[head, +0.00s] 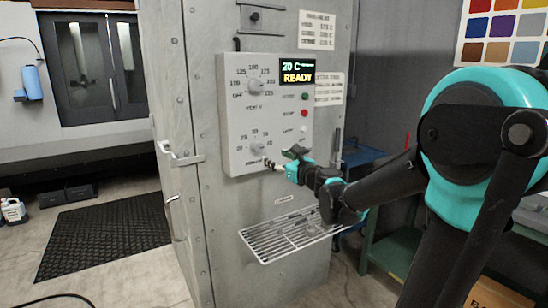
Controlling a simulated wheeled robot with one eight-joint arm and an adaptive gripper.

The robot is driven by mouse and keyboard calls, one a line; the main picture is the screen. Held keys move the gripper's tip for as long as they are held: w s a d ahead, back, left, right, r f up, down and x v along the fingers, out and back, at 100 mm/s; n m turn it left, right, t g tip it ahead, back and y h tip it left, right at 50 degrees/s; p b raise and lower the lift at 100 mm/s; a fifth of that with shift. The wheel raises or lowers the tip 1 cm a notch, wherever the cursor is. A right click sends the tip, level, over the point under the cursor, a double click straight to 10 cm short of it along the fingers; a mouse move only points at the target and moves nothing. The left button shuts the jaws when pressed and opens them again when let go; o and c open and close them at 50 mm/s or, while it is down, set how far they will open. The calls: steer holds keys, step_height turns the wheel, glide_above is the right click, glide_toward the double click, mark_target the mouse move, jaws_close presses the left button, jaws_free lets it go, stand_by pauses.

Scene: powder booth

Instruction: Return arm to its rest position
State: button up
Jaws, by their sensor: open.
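My gripper (268,163) is at the lower part of the grey control panel (232,110), close to the lower dial (256,149). Its fingertips point left toward the panel, just below and right of that dial. The fingers look small and are apart; nothing is seen between them. Whether they touch the dial or panel I cannot tell. My teal and black arm reaches out from the right side of the picture. The display (297,68) reads "20 C" and "READY". The upper dial (255,85) sits above the lower one.
A wire rack (290,236) juts out below my gripper. A blue cart (362,152) and green-framed bench (385,250) stand right. A black mat (105,232) lies on open floor at left.

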steer(key=s+d+f+n+g+h, duration=0.35)
steer(key=s+f+n+g, duration=0.35)
steer(key=s+f+n, duration=0.95)
steer(key=s+d+f+n+g+h, duration=0.3)
steer(key=s+d+f+n+h, duration=0.3)
steer(key=s+d+f+n, duration=0.5)
steer(key=s+d+f, duration=0.1)
steer(key=d+f, duration=0.2)
steer(key=d, duration=0.1)
steer(key=shift+s+d+g, duration=0.2)
steer(key=shift+d+g, duration=0.1)
steer(key=shift+g, duration=0.1)
steer(key=shift+h, duration=0.25)
steer(key=shift+c, duration=0.2)
